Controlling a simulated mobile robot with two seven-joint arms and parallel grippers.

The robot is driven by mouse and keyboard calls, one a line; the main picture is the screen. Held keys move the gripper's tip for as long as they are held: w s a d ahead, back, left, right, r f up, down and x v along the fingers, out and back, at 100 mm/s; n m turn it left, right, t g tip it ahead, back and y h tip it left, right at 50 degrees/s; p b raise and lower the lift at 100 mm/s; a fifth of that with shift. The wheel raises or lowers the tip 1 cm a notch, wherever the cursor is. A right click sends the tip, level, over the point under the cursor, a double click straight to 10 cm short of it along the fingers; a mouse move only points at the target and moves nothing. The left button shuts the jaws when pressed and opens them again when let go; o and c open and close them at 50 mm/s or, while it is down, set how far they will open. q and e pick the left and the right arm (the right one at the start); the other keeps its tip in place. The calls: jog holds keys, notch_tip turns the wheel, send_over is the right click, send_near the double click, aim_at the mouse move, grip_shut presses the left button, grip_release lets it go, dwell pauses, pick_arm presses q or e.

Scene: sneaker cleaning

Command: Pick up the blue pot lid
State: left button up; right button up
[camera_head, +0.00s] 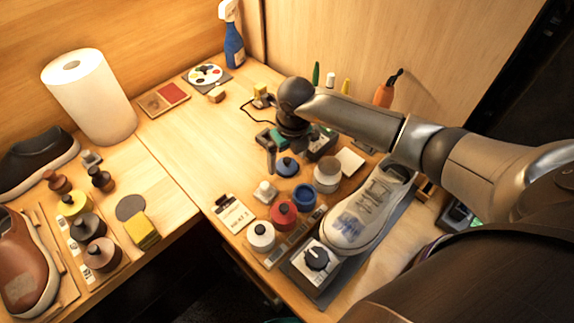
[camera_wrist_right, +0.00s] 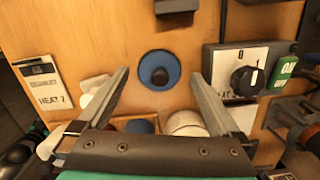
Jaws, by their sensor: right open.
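The blue pot lid (camera_head: 287,167), a round blue disc with a dark knob, lies flat on the table just below my right gripper (camera_head: 291,152). In the right wrist view the lid (camera_wrist_right: 148,80) sits between and slightly beyond the fingertips of my right gripper (camera_wrist_right: 160,75). The fingers are spread apart with nothing between them, and they look above the lid, not touching it. An open blue pot (camera_head: 303,197) stands close by; part of it shows near the gripper's base in the right wrist view (camera_wrist_right: 138,127). My left gripper is not in view.
A pale round pot (camera_head: 327,176), a red pot (camera_head: 284,214), a white pot (camera_head: 261,236) and a small white-knobbed item (camera_head: 265,192) crowd near the lid. A grey sneaker (camera_head: 365,212) lies to the right. The table left of the lid (camera_head: 215,145) is clear.

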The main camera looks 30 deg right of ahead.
jog(key=shift+f, duration=0.35)
jog(key=shift+c, duration=0.4)
jog(key=c, duration=1.3)
jog(key=shift+r, duration=0.15)
